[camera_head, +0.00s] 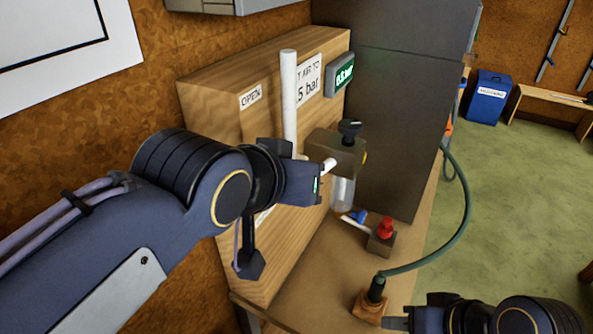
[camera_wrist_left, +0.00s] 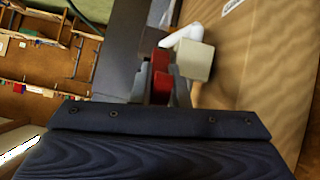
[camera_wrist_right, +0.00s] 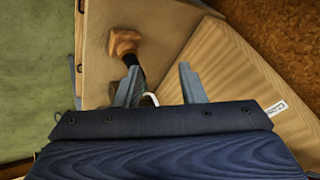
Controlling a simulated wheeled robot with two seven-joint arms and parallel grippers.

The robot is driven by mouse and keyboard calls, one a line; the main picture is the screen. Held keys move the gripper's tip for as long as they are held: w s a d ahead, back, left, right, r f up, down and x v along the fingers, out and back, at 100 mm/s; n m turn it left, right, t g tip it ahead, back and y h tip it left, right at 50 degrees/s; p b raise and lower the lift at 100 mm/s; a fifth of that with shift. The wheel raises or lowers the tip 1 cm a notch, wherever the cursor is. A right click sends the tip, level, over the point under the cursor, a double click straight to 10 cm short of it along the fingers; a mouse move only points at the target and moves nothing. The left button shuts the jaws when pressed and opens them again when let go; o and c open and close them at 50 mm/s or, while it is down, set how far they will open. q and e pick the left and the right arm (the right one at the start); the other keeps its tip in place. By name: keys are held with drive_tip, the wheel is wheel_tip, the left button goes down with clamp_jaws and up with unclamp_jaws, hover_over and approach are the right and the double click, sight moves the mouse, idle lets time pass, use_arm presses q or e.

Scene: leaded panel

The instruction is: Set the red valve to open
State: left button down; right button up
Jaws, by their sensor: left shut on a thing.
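My left gripper (camera_head: 318,182) is at the front of the wooden panel (camera_head: 215,80). In the left wrist view its fingers (camera_wrist_left: 163,85) are shut on the red valve's handle (camera_wrist_left: 161,62), beside a white pipe elbow (camera_wrist_left: 184,36) and a pale block (camera_wrist_left: 195,63). The head view hides this handle behind my arm and gripper. An OPEN label (camera_head: 250,96) is at the panel's upper left; a label starting CLOS (camera_wrist_right: 277,107) shows in the right wrist view. My right gripper (camera_wrist_right: 160,82) is open and empty, low over the bench; it also shows in the head view (camera_head: 396,323).
A regulator with a black knob (camera_head: 350,130) and a clear bowl sits right of my left gripper. A red knob (camera_head: 386,227) stands on a small block on the bench. A green hose (camera_head: 462,225) runs to a black-and-orange fitting (camera_head: 371,305). A green display (camera_head: 344,73) is lit.

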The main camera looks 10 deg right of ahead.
drive_tip(key=shift+a, duration=0.15)
drive_tip(key=c, duration=0.4)
drive_tip(key=shift+s+a+m+y, duration=0.1)
drive_tip(key=shift+a+m+y, duration=0.25)
drive_tip(key=shift+m, duration=0.45)
drive_tip(key=shift+c, duration=1)
drive_tip(key=a+m, duration=0.1)
drive_tip(key=a+r+m+y, duration=0.1)
drive_tip(key=m, duration=0.1)
drive_tip(key=m+y, duration=0.1)
drive_tip(key=m, duration=0.1)
drive_tip(key=shift+s+a+r+y, duration=0.15)
drive_tip(key=shift+a+y, duration=0.1)
drive_tip(key=shift+a, duration=0.15)
clamp_jaws()
drive_tip(key=w+a+r+m+t+y, duration=0.1)
drive_tip(key=w+r+m+t+y, duration=0.2)
drive_tip(key=r+m, duration=0.65)
drive_tip(key=w+a+r+m+t+y, duration=0.15)
drive_tip(key=r+m+y, duration=0.3)
drive_tip(key=m, duration=1.05)
drive_tip(key=w+a+r, duration=0.2)
drive_tip(key=w+a, duration=0.5)
drive_tip(key=shift+w+a+r+t, duration=0.25)
drive_tip(key=shift+w+r+t, duration=0.05)
drive_tip(key=shift+t, duration=0.05)
